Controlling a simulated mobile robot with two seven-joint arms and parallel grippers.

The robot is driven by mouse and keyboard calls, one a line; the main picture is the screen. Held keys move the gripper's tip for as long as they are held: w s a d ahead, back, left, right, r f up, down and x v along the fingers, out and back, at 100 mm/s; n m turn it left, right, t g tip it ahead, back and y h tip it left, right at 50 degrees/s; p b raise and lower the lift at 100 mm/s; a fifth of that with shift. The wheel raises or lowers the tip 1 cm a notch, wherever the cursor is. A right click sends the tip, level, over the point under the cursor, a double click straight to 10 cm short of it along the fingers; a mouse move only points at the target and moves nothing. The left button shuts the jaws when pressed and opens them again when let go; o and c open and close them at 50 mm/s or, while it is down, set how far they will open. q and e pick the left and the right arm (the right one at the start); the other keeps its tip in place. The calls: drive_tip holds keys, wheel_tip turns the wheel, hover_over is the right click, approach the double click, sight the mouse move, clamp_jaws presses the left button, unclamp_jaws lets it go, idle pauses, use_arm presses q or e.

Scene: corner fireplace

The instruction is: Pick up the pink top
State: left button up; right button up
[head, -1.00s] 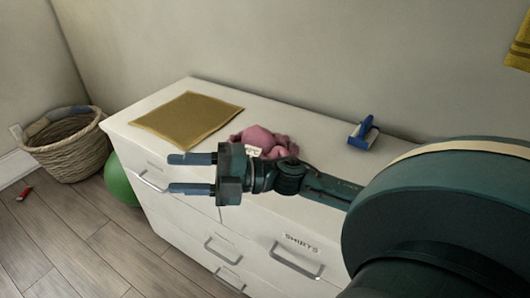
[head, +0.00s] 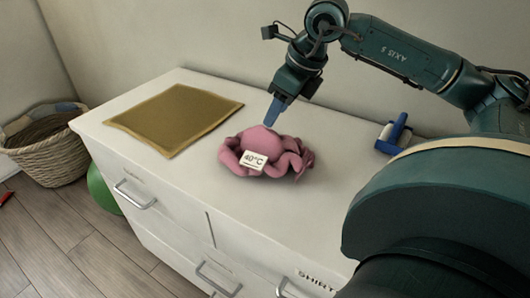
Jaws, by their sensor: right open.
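The pink top (head: 293,161) lies crumpled on the white dresser (head: 176,185), with a white label reading "40°C" facing me. My right gripper (head: 274,112) points down just behind and above the top's back edge. Its blue finger shows from the side, so the second finger is hidden. It is open and holds nothing; I cannot tell whether the fingertip touches the cloth. My left gripper is not in view.
A blue and white object (head: 393,134) stands at the back right by the wall. A wicker basket (head: 47,148) and a green ball (head: 103,190) are on the floor at left.

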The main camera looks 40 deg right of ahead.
sight(268, 130)
drive_tip(key=x, duration=0.6)
drive_tip(key=shift+a+f, duration=0.15)
drive_tip(key=shift+f, duration=0.2)
clamp_jaws()
idle(0.3)
